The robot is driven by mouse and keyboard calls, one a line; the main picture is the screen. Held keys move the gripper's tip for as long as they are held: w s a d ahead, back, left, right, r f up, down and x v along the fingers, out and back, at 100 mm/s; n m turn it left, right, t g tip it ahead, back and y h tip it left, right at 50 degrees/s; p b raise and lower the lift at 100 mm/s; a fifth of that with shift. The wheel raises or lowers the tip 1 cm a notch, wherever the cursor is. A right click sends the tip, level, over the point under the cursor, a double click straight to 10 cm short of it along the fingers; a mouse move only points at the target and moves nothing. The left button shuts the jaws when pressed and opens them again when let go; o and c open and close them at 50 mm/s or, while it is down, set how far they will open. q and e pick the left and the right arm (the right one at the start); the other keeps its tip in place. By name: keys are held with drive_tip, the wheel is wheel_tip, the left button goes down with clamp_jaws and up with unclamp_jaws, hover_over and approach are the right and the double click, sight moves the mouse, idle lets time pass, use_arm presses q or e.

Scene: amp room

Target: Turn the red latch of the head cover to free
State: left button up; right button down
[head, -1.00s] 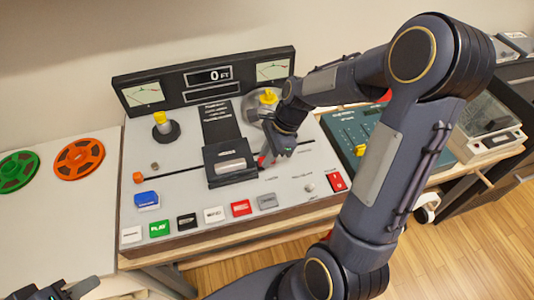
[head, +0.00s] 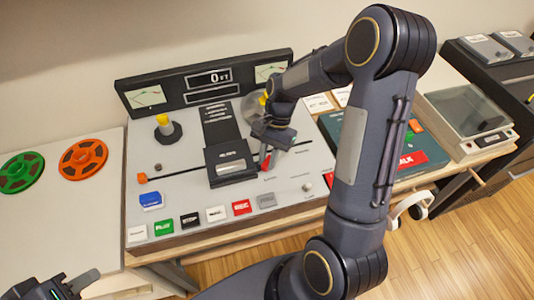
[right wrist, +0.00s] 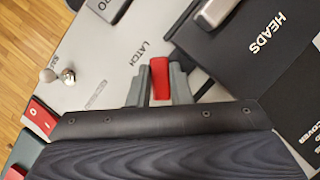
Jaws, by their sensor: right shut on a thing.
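The black head cover (head: 231,162) lies on the grey deck in the middle of the head view. In the right wrist view the cover (right wrist: 262,65) carries the word HEADS. The red latch (head: 265,161) stands just right of the cover. My right gripper (right wrist: 160,88) is shut on the red latch (right wrist: 160,77), with a grey finger on each side, near the printed word LATCH. In the head view my right gripper (head: 271,148) is at the latch and partly hides it. My left gripper (head: 72,284) shows only partly at the bottom left corner, away from the deck.
The deck (head: 195,170) has a front row of coloured buttons and a meter panel (head: 205,82) behind. Green (head: 20,170) and orange (head: 84,158) reels lie on the left table. A teal panel (head: 345,135) stands right of the deck, partly behind my right arm.

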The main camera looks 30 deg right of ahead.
drive_tip(key=n, duration=0.2)
drive_tip(key=n+g+h+p, duration=0.1)
drive_tip(key=n, duration=0.1)
drive_tip(key=shift+s+d+n, duration=0.15)
drive_tip(key=shift+n, duration=0.25)
drive_tip(key=shift+d+n+g+h, duration=0.15)
drive_tip(key=shift+n+h, duration=0.35)
drive_tip(key=shift+n, duration=0.6)
drive_tip(key=shift+d+n+g+h, duration=0.1)
drive_tip(key=shift+n+g+h, duration=0.3)
drive_tip(key=shift+n, duration=0.7)
drive_tip(key=c, duration=1.3)
unclamp_jaws()
drive_tip(key=shift+s, duration=0.1)
drive_tip(key=v, duration=0.7)
drive_tip(key=shift+r, duration=0.4)
